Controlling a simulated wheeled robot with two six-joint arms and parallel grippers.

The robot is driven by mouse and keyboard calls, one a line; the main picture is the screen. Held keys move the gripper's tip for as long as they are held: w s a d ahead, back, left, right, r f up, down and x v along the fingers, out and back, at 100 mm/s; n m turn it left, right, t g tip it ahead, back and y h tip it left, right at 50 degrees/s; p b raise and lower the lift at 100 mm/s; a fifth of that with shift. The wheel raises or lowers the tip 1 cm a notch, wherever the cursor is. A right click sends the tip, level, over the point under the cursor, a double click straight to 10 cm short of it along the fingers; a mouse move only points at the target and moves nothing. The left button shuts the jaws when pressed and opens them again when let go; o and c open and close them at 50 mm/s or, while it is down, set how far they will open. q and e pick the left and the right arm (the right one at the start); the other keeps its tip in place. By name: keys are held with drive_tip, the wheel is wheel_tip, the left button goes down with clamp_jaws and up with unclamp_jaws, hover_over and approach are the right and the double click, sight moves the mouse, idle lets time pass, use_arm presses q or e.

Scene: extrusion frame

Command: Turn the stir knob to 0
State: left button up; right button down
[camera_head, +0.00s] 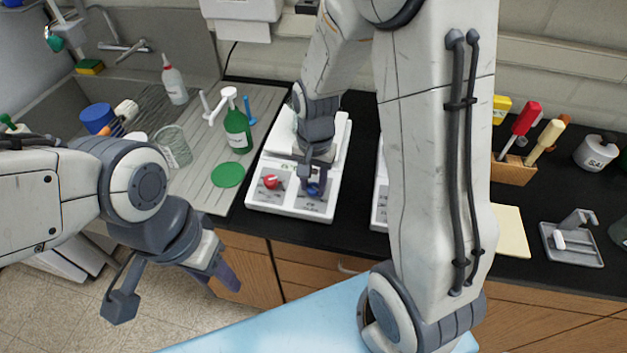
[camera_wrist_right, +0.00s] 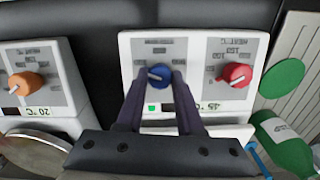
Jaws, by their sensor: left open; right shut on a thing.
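The stir knob is the blue knob (camera_head: 313,190) on the front panel of a white hot plate (camera_head: 252,196); it also shows in the right wrist view (camera_wrist_right: 159,74). Its pale pointer line points to the left and slightly up in that view. My right gripper (camera_head: 316,180) reaches down over the panel and is shut on the blue knob, one finger on each side. Part of the knob is hidden by the fingers. The panel's small print is too blurred to read. My left gripper (camera_head: 172,285) is open and empty, in front of the counter.
A red knob (camera_head: 270,182) sits beside the blue one on the same panel. A second white device with an orange knob (camera_wrist_right: 26,83) stands close by. A tool block (camera_head: 514,170) stands right.

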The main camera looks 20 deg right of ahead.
drive_tip(key=n+h+p, duration=0.1)
drive_tip(key=n, duration=0.4)
drive_tip(key=shift+a, duration=0.1)
drive_tip(key=shift+w+a+n+h+p, duration=0.1)
drive_tip(key=shift+n+h+p, duration=0.4)
drive_tip(key=shift+n, duration=1.9)
drive_tip(key=c, duration=0.5)
unclamp_jaws()
drive_tip(key=shift+c, duration=0.2)
drive_tip(key=shift+r, duration=0.1)
wheel_tip(320, 180, up, 10)
drive_tip(key=a+b, duration=0.1)
drive_tip(key=shift+a, duration=0.35)
drive_tip(key=shift+a+r, duration=0.1)
